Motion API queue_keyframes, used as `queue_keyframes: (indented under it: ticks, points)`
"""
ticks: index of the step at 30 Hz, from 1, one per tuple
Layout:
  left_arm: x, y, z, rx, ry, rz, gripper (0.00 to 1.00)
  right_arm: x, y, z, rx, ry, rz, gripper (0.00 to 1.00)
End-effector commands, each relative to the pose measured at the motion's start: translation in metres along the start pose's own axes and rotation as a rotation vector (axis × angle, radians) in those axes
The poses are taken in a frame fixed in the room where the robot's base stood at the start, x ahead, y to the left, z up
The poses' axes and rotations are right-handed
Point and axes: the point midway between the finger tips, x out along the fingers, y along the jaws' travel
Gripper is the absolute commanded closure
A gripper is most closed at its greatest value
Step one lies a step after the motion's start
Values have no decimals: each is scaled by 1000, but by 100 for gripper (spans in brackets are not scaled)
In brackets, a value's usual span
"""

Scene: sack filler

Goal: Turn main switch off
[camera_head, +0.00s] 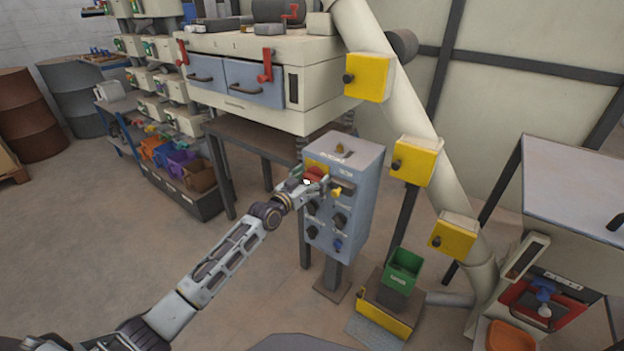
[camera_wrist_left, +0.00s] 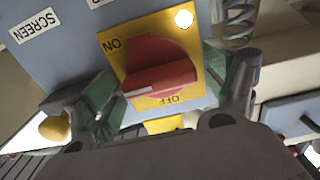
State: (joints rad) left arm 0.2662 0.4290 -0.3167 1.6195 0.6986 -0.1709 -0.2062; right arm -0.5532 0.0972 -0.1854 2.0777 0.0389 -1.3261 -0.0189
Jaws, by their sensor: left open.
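The main switch is a red rotary knob (camera_wrist_left: 160,68) on a yellow plate marked ON and OFF. Its white pointer line lies toward the left of the wrist view, between the two labels. The switch also shows in the head view (camera_head: 316,172), on the upper left of the grey-blue control box (camera_head: 352,200), partly covered by my gripper. My left gripper (camera_head: 312,185) is open at the box front. In the wrist view its green-padded fingers (camera_wrist_left: 158,90) stand on either side of the knob; I cannot tell whether they touch it. My right gripper is not in view.
Other black knobs (camera_head: 340,220) and a blue one sit lower on the box. A yellow button (camera_head: 336,191) is close to my gripper's right. A pipe with yellow boxes (camera_head: 414,160) stands to the right, and a green bin (camera_head: 402,270) below.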

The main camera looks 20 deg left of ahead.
Motion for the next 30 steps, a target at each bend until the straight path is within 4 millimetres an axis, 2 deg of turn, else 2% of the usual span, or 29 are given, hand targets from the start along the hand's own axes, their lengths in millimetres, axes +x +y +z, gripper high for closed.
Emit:
queue_keyframes:
  ticks: [11, 21, 30]
  points:
    - [2, 0, 0, 0, -1, 0, 16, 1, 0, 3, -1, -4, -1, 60]
    - [2, 0, 0, 0, -1, 0, 59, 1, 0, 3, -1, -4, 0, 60]
    - [2, 0, 0, -22, -2, 0, 60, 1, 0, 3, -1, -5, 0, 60]
